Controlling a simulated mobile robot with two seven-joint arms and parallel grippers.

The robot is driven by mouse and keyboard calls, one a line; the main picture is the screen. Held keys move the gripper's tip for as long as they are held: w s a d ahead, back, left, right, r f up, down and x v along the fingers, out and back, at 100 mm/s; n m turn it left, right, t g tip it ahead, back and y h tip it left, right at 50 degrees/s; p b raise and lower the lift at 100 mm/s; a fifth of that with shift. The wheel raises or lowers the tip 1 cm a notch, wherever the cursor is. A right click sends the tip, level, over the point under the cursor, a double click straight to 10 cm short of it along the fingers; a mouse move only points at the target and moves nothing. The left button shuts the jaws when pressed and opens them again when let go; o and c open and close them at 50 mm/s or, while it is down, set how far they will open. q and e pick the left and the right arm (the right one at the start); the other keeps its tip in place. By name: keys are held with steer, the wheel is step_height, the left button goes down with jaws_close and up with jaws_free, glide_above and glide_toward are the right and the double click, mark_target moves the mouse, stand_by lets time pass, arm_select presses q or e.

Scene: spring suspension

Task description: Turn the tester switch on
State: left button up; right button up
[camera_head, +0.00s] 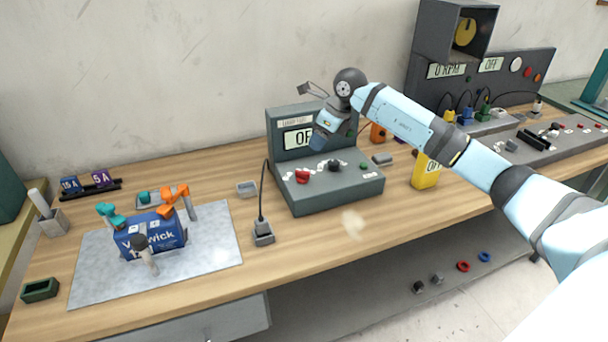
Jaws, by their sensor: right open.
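The tester (310,205) is a dark grey console in the middle of the bench. Its upright panel has a display (292,140) whose visible letters read "OF"; my gripper covers the rest. On its sloped deck are a red control (302,176), a small dark control (335,164) and a green one (364,166). I cannot tell which is the switch or its position. My right gripper (319,139) is in front of the display, above the deck, pointing down. It is open, with nothing seen in it. My left gripper is not in view.
A blue battery-like box (150,236) with orange and teal clamps stands on a grey mat (213,255) at left. A corded plug block (263,234) sits beside the tester. A yellow meter (426,172) and a larger console (530,72) are at right, partly behind my arm.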

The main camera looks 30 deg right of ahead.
mark_target(303, 171)
steer(key=x, duration=0.4)
steer(key=p+x, duration=0.1)
steer(key=x, duration=0.8)
steer(key=shift+w+d+f, duration=0.2)
steer(key=shift+w+d, duration=0.05)
steer(key=shift+d, duration=0.1)
jaws_close()
